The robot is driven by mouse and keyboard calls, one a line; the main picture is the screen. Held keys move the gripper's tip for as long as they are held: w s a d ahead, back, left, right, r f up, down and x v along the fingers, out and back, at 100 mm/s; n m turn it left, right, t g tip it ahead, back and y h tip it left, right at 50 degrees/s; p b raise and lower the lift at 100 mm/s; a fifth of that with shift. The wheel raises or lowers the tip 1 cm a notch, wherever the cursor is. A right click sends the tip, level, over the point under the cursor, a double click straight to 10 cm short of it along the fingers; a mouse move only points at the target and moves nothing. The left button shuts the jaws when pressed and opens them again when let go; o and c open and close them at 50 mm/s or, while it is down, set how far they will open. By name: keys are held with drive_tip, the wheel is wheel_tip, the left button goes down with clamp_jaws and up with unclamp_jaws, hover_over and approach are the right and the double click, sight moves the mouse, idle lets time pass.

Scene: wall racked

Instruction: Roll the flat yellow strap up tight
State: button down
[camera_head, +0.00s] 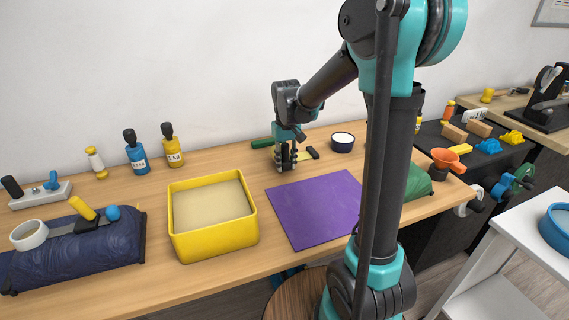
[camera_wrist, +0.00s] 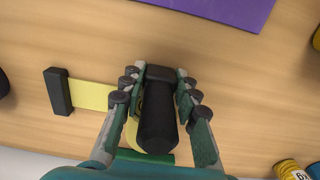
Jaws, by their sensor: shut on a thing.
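The flat yellow strap (camera_wrist: 90,94) lies on the wooden table in the wrist view, with a black bar (camera_wrist: 58,91) at its left end. Its other end runs under my gripper (camera_wrist: 160,92), where some yellow shows beside a dark cylindrical piece (camera_wrist: 158,122). My gripper is shut on this dark piece, one finger on each side. How much strap is wound there is hidden. In the head view my gripper (camera_head: 286,164) points down at the table near the wall, with the strap (camera_head: 302,156) and black bar (camera_head: 312,152) just right of it.
A green object (camera_head: 262,143) lies close behind my gripper. A purple mat (camera_head: 315,209) lies in front, and a yellow tray (camera_head: 173,212) stands at front left. Bare table lies between tray and gripper.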

sight(307, 166)
drive_tip(key=shift+d, duration=0.1)
drive_tip(key=shift+w+d, duration=0.4)
drive_tip(key=shift+d, duration=0.9)
drive_tip(key=shift+w+d, duration=0.35)
drive_tip(key=shift+d, duration=0.9)
drive_tip(key=shift+w+d, duration=0.4)
drive_tip(key=shift+d, duration=0.9)
drive_tip(key=c, duration=1)
unclamp_jaws()
drive_tip(key=shift+c, duration=0.2)
